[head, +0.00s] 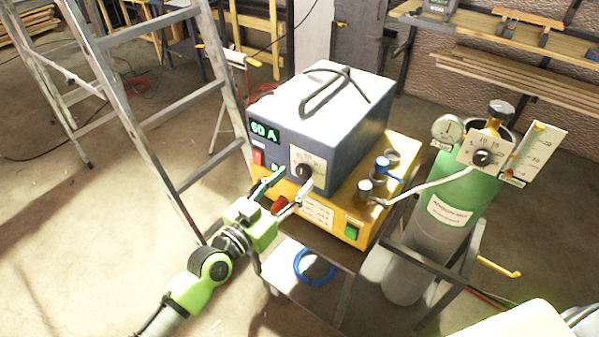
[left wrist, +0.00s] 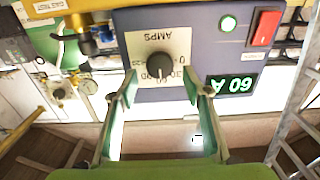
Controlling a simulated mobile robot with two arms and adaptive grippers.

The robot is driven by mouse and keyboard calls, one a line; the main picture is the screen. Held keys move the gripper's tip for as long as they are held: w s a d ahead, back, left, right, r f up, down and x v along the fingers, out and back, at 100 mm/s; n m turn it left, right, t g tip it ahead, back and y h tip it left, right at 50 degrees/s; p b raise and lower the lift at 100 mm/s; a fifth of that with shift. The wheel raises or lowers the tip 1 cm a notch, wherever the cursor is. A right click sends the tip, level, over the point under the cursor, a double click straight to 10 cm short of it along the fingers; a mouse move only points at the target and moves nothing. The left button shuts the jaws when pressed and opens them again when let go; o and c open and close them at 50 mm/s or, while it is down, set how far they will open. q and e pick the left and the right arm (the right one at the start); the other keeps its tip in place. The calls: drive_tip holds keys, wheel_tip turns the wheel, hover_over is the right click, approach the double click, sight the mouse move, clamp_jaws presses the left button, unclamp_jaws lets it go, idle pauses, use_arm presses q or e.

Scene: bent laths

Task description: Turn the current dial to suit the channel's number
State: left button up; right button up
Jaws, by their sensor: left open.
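The current dial (head: 304,171) is a black knob on a pale scale plate on the front of a blue-grey power unit (head: 290,135). In the left wrist view the dial (left wrist: 160,66) shows upside down, with "AMPS" on its plate. The green display (head: 264,132) reads 60 A. My left gripper (head: 293,184) is open in front of the dial. In the left wrist view its two fingertips (left wrist: 166,92) stand apart either side of the dial's line, with nothing held between them. I cannot tell whether they touch the plate. My right gripper is not in view. The channel's number is not readable.
The unit stands on a yellow box (head: 352,212) with a green switch and a small-print label, on a cart. A green gas cylinder (head: 450,200) with a gauge and hose stands to the right. A stepladder (head: 150,110) stands left. A red switch (left wrist: 264,27) sits beside the display.

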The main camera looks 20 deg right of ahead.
sight(300, 173)
use_arm(q)
drive_tip(key=shift+x, duration=1.75)
drive_tip(key=c, duration=1.1)
drive_tip(key=shift+o, duration=0.2)
drive_tip(key=shift+n, duration=0.3)
drive_tip(key=n+b, duration=0.1)
drive_tip(key=n, duration=0.2)
drive_tip(key=shift+f+b, duration=0.1)
drive_tip(key=shift+b, duration=0.2)
drive_tip(key=n+b, duration=0.1)
drive_tip(key=n, duration=0.4)
drive_tip(key=shift+w+a, duration=0.1)
